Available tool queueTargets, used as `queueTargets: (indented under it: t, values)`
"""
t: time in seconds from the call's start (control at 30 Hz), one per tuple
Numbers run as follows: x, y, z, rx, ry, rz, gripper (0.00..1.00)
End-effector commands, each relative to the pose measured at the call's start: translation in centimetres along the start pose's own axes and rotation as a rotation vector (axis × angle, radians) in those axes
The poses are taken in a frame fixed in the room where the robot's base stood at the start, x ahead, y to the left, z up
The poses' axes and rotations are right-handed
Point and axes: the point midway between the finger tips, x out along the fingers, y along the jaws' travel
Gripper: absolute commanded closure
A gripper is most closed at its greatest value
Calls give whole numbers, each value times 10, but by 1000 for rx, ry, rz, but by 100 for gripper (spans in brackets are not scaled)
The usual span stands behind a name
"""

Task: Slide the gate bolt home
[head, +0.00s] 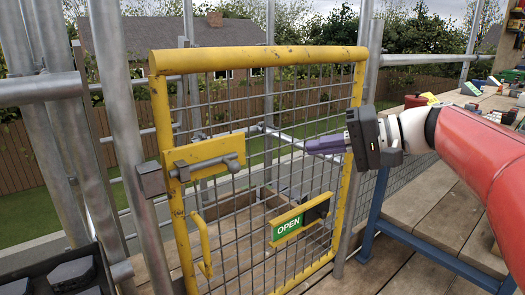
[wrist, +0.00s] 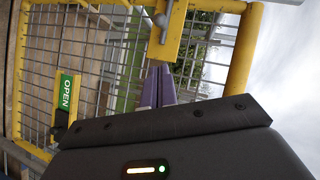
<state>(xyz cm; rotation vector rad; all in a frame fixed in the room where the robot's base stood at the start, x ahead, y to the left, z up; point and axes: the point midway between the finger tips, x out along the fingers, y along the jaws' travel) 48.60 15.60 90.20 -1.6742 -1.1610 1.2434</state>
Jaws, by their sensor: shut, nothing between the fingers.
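The yellow mesh gate (head: 258,56) stands upright in front of me. A yellow plate (head: 203,149) on its left side carries the grey gate bolt (head: 208,162), which has a knob near its right end. A grey keeper box (head: 150,179) is on the post left of the gate; I cannot tell whether the bolt tip is inside it. My gripper (head: 308,146), with purple fingers, is shut and empty, right of the bolt and apart from it. In the wrist view, the fingers (wrist: 158,72) point toward the yellow plate (wrist: 172,38) and the bolt knob (wrist: 161,20).
A green OPEN sign (head: 287,228) is on the gate's lower right. A yellow pull handle (head: 203,245) hangs below the bolt. Scaffold posts (head: 122,110) stand at left. A bench (head: 455,240) with several items is at right. Dark crates (head: 70,272) sit at lower left.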

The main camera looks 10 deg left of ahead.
Motion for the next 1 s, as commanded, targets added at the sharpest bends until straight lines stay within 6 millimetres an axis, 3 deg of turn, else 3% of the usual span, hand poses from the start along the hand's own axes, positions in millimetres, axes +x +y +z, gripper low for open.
queueTargets:
  t: [0.53, 0.67, 1.0]
  values:
    - [6, -6, -6, -9, -3, -35, 100]
    - [24, -6, -5, -9, -5, -35, 100]
    - [96, -9, -5, -7, -5, -34, 100]
